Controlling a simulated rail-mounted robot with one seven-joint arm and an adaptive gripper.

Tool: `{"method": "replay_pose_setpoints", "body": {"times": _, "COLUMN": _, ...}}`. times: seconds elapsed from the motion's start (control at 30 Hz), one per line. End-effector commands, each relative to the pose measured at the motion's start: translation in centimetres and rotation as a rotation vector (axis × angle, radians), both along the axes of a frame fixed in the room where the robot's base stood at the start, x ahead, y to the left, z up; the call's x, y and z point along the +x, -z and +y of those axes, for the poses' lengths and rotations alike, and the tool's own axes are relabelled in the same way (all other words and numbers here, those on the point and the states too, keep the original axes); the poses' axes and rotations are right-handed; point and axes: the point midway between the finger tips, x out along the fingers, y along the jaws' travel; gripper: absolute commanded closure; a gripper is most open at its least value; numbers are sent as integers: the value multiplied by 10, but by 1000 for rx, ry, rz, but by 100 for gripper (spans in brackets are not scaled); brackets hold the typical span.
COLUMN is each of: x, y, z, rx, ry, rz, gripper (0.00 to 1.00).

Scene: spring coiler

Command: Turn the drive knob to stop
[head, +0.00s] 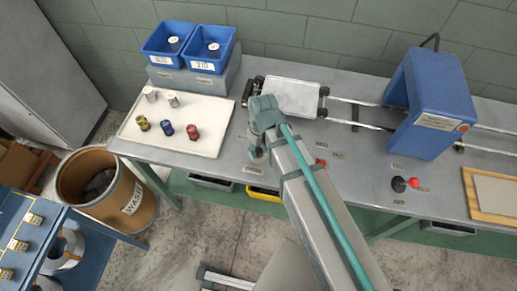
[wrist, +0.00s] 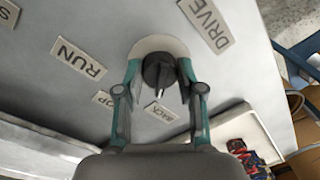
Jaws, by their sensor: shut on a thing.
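The drive knob (wrist: 157,70) is a dark round knob on a pale round base in the wrist view. My gripper (wrist: 160,67) is shut on the knob, one finger on each side. The RUN label (wrist: 79,58) lies to the left and the DRIVE label (wrist: 207,24) to the upper right. The STOP label (wrist: 103,98) is partly hidden by the left finger.
A white tray (head: 205,108) with several spools and cylinders lies to the left. A blue machine housing (head: 432,100) stands over rails on the right. A black knob (head: 398,184) with a red ball is nearer the right front. Blue bins (head: 207,62) stand behind.

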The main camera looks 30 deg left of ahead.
Motion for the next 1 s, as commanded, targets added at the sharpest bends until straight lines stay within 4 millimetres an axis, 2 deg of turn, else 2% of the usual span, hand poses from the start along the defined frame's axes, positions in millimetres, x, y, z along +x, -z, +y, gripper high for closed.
{"method": "replay_pose_setpoints", "body": {"times": 0.6, "x": -1, "y": 0, "z": 0, "rx": 1, "ry": 490, "rz": -1, "gripper": 97}}
{"method": "replay_pose_setpoints", "body": {"times": 1.0, "x": -1, "y": 0, "z": 0, "rx": 1, "ry": 654, "rz": -2, "gripper": 97}}
